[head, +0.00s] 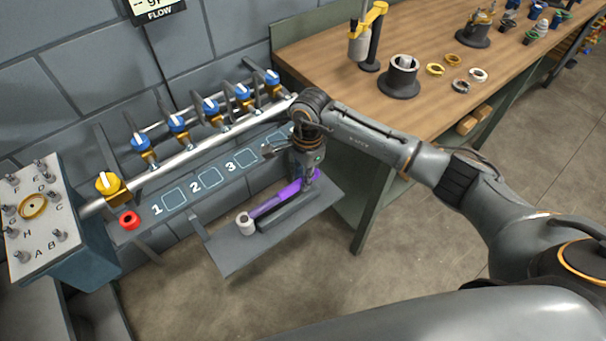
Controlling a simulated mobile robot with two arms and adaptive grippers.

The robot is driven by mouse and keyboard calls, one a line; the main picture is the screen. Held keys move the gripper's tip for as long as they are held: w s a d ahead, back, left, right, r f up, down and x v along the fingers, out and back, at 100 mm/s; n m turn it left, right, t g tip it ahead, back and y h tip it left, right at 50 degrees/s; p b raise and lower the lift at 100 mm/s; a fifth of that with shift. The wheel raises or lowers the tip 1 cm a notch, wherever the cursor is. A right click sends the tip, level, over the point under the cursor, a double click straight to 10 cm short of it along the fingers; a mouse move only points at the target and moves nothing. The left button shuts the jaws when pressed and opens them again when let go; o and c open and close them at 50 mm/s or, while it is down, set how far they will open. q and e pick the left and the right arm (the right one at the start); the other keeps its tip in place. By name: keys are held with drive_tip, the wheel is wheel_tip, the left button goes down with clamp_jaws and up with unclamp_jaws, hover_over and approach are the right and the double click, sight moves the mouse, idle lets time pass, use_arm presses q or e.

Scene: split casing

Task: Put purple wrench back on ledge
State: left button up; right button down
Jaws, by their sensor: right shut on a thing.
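The purple wrench (273,203) lies lengthwise over the small grey ledge (235,258), along a dark raised block (288,212) on it. My right gripper (308,184) points down at the wrench's far right end and is shut on it. The fingers and my wrist hide part of that end. I cannot tell whether the wrench rests fully on the ledge or is held slightly above it. My left gripper is not in view.
Behind is a numbered shelf (213,197) with a red ring (129,220), below a pipe (203,141) with blue valves. A wooden workbench (420,112) stands at the right. Open floor lies in front.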

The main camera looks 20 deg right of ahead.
sight(303, 197)
drive_tip(key=shift+f, duration=0.5)
drive_tip(key=shift+w+d+f+b, duration=0.1)
drive_tip(key=shift+d+f+b, duration=0.05)
drive_tip(key=shift+f+b, duration=1.15)
drive_tip(key=shift+f, duration=0.95)
drive_tip(key=c, duration=1.2)
unclamp_jaws()
drive_tip(key=shift+o, duration=0.2)
drive_tip(key=shift+r, duration=0.15)
drive_tip(key=r, duration=0.7)
drive_tip(key=d+r, duration=0.1)
drive_tip(key=r, duration=0.3)
drive_tip(key=shift+w+r, duration=0.15)
drive_tip(key=shift+r, duration=0.2)
